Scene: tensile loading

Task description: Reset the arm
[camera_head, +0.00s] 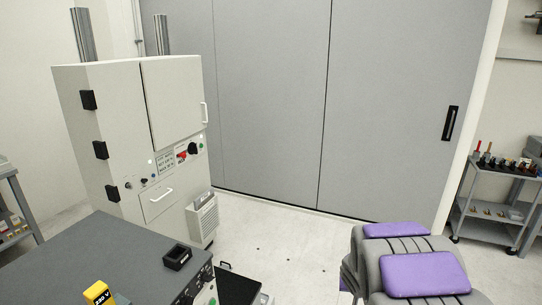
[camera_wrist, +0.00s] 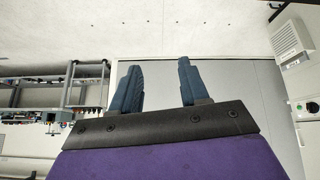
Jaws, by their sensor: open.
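My gripper (camera_wrist: 159,64) shows in the wrist view with its two blue-grey fingers apart and nothing between them. The wrist view appears upside down, with the floor across the top. Purple and grey parts of my arm fill the lower right of the head view. My fingers cannot be made out there.
A tall white cabinet machine (camera_head: 103,130) with a closed door stands at the left. A dark grey table (camera_head: 85,262) holds a small black box (camera_head: 177,257) and a yellow device (camera_head: 99,293). A tool cart (camera_head: 490,190) stands at the right. Floor before the grey sliding doors (camera_head: 270,90) is clear.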

